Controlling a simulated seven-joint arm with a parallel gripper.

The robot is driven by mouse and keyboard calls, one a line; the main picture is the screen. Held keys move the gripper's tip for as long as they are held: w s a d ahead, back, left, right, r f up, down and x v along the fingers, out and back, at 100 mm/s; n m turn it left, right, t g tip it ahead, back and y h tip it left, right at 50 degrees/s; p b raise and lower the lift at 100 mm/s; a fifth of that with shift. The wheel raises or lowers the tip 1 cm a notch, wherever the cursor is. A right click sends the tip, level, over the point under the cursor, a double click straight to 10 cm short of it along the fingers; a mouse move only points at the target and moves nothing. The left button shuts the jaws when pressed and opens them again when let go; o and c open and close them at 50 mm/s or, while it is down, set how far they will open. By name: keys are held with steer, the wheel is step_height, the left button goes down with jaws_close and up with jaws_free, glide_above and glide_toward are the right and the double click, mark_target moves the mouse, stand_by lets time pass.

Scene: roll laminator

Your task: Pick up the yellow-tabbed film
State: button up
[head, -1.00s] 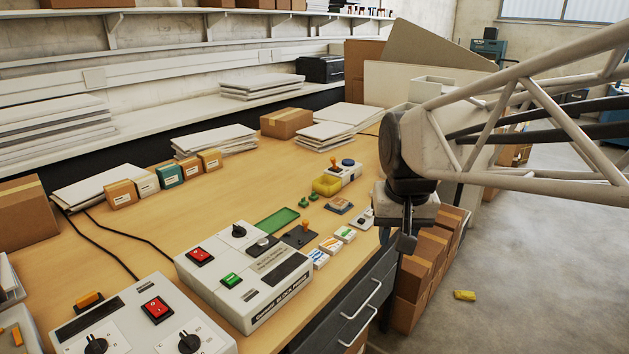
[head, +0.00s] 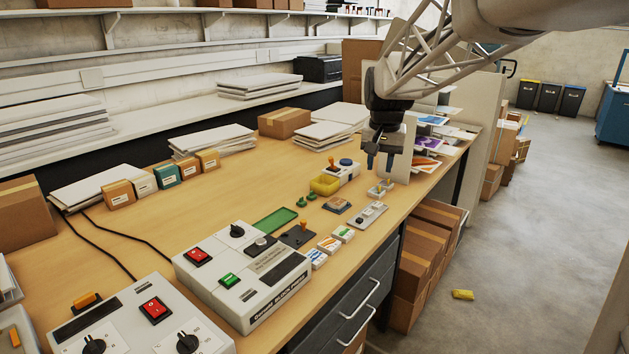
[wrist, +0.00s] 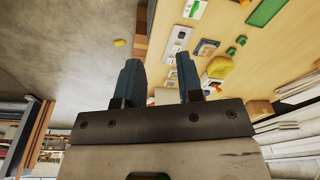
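I cannot make out a yellow-tabbed film for certain in either view. Printed sheets with blue, orange and purple patches (head: 426,164) lie at the far right end of the bench, partly hidden behind my arm. My gripper (head: 379,158) hangs fingers-down over the right part of the bench, beside these sheets. In the wrist view my gripper (wrist: 160,78) has its two blue fingers apart, with nothing seen held between them.
The bench (head: 225,195) holds a laminator (head: 243,275), a yellow tray (head: 325,186), a green tray (head: 275,221) and small white packs (head: 330,246). A cardboard box (head: 285,123) stands behind. A yellow object (head: 462,294) lies on the floor.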

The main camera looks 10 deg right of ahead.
steer(key=w+d+f+m, duration=0.1)
steer(key=w+d+f, duration=0.2)
steer(key=w, duration=0.8)
steer(key=w+d+f+m, duration=0.1)
steer(key=w+d+f, duration=0.25)
steer(key=w, duration=0.65)
steer(key=w+d+f+m, duration=0.1)
steer(key=w+d+f, duration=0.1)
steer(key=w+f, duration=0.2)
steer(key=w+d+f+g, duration=0.1)
steer(key=w+d+f, duration=0.2)
steer(key=w, duration=0.4)
steer(key=w+d+f+m, duration=0.1)
steer(key=w+d+f, duration=0.2)
steer(key=w+f, duration=0.2)
steer(key=shift+w+f+m, duration=0.3)
steer(key=shift+w+f, duration=0.1)
steer(key=shift+w, duration=0.35)
steer(key=shift+w+d+f, duration=0.2)
steer(key=shift+w+f, duration=0.1)
steer(key=shift+f, duration=0.05)
steer(key=shift+f, duration=1.3)
steer(key=shift+s+f, duration=0.1)
steer(key=shift+f, duration=2.5)
